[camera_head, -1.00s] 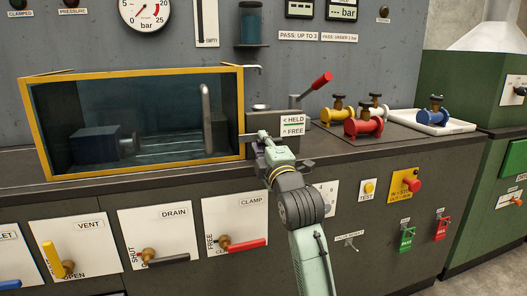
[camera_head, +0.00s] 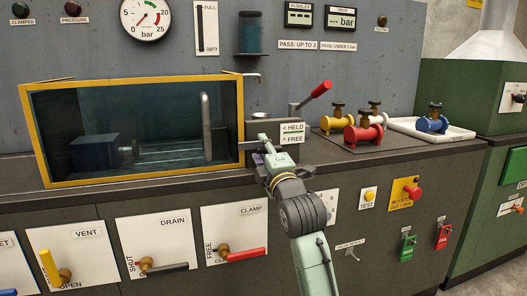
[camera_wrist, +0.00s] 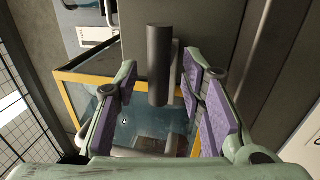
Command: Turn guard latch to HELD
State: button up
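The guard latch's HELD / FREE plate (camera_head: 292,133) is on the grey block at the right end of the yellow-framed guard box (camera_head: 242,118). My gripper (camera_head: 260,160) is just in front of this block, below and left of the plate. In the wrist view, a dark grey cylindrical handle (camera_wrist: 159,62), apparently the latch's, stands between the purple pads of my gripper (camera_wrist: 158,112). Gaps show on both sides of the handle, so the fingers are open around it and not closed on it. The latch's pointing direction is too small to tell.
A red-tipped lever (camera_head: 318,90) rises behind the plate. The clamp handle (camera_head: 243,254) and other panel controls are below the counter edge.

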jog(key=v, duration=1.2)
jog(key=shift+a, duration=0.1)
